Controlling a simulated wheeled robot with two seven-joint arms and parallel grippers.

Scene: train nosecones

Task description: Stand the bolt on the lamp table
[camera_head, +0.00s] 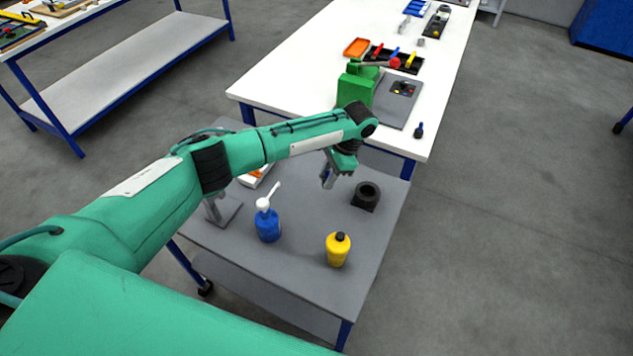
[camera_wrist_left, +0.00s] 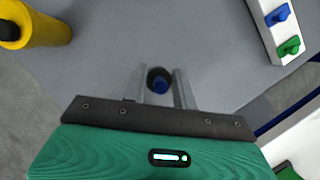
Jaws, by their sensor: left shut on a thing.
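My left gripper (camera_head: 327,181) points down above the grey table (camera_head: 300,265), between the blue pump bottle and the black ring-shaped block. In the left wrist view its two fingers (camera_wrist_left: 160,84) are closed around a small part with a blue middle and a dark round rim, which looks like the bolt (camera_wrist_left: 160,86). In the head view the held part is hardly visible. I cannot tell whether its lower end touches the grey tabletop. My right gripper is not in view.
On the grey table stand a blue pump bottle (camera_head: 267,222), a yellow bottle (camera_head: 338,249) and a black ring-shaped block (camera_head: 366,196). A white box with blue and green knobs (camera_wrist_left: 283,32) is nearby. The white table (camera_head: 300,65) behind carries a green device (camera_head: 356,88).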

